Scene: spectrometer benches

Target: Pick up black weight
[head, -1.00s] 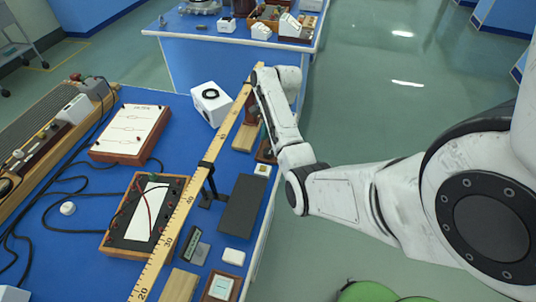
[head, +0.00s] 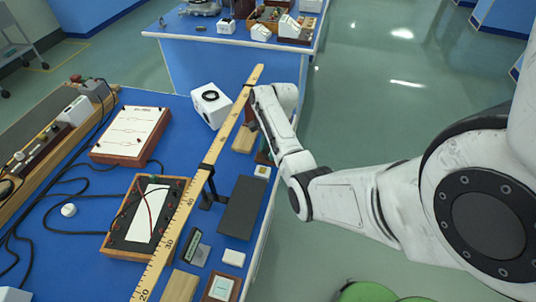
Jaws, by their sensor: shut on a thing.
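My arm reaches in from the right to the far right edge of the near blue bench. My gripper (head: 252,112) is at the end of the arm, just right of the long wooden ruler (head: 188,198), and mostly hidden by my wrist. It is shut on a small dark thing, which I take as the black weight; its outline is too small and covered to make out. A wooden block (head: 243,138) lies on the bench just below it in the picture.
A white box (head: 211,104) stands left of the ruler's far end. A black stand (head: 209,187) is beside the ruler. A dark plate (head: 242,207), a white block (head: 234,258) and a wired board (head: 120,240) crowd the bench. A second bench (head: 215,62) is behind.

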